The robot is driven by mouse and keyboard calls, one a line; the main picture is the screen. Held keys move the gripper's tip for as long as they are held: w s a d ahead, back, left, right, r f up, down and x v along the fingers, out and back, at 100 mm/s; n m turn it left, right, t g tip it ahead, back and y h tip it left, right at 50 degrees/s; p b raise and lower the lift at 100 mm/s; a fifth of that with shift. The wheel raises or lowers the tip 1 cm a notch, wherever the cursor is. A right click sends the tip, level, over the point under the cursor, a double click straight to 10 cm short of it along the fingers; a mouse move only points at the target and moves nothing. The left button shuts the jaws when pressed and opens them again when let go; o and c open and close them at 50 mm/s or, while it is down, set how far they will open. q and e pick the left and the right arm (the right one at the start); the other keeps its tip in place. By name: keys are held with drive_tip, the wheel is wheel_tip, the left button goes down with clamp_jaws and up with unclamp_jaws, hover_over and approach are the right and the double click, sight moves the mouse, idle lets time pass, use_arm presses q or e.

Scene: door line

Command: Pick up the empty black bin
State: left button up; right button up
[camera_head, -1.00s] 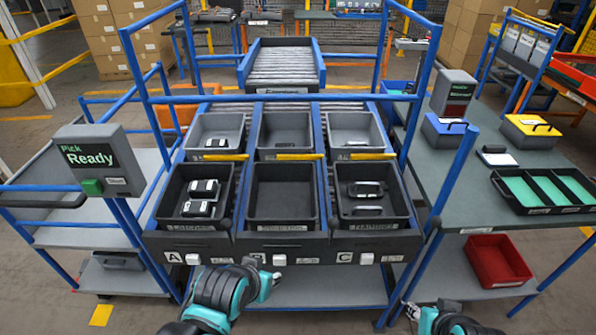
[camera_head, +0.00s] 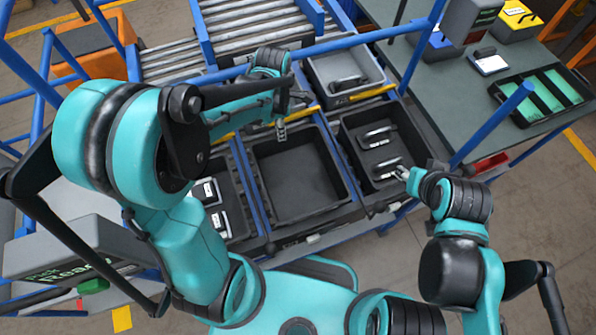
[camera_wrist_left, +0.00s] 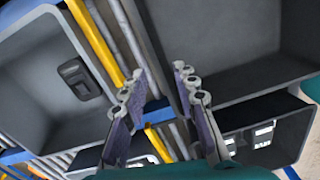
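The empty black bin (camera_head: 298,180) is the middle one of the front row in the head view, with nothing in it. In the left wrist view it fills the upper right (camera_wrist_left: 245,60). My left gripper (camera_head: 282,131) points down near the bin's back rim, by the yellow bar. In the left wrist view its fingers (camera_wrist_left: 160,76) are apart with nothing between them, close to the bin's rim. My right gripper (camera_head: 404,173) is over the front right part of the right-hand black bin (camera_head: 358,128); its fingers are too small to judge.
The left black bin (camera_head: 237,205) holds white-labelled items, partly hidden by my left arm. The right black bin holds dark items. A grey bin (camera_head: 318,71) stands behind the yellow bar (camera_head: 364,95). A blue rail (camera_head: 345,43) crosses near my left arm.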

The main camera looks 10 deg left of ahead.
use_arm(q)
drive_tip(key=shift+w+d+f+n, duration=0.15)
drive_tip(key=shift+f+n, duration=0.05)
drive_tip(key=shift+n, duration=0.4)
drive_tip(key=shift+f, duration=0.3)
wheel_tip(320, 180, down, 2)
drive_tip(key=shift+f+n+b, duration=0.1)
drive_tip(key=shift+n+b, duration=0.2)
drive_tip(key=shift+b, duration=0.05)
drive_tip(key=f+b, duration=0.1)
drive_tip(key=f, duration=0.2)
drive_tip(key=f+b, duration=0.1)
drive_tip(key=f, duration=0.1)
drive_tip(key=shift+w+d+f+b, duration=0.25)
drive_tip(key=shift+w+f+b, duration=0.05)
drive_tip(key=shift+r, duration=0.1)
clamp_jaws()
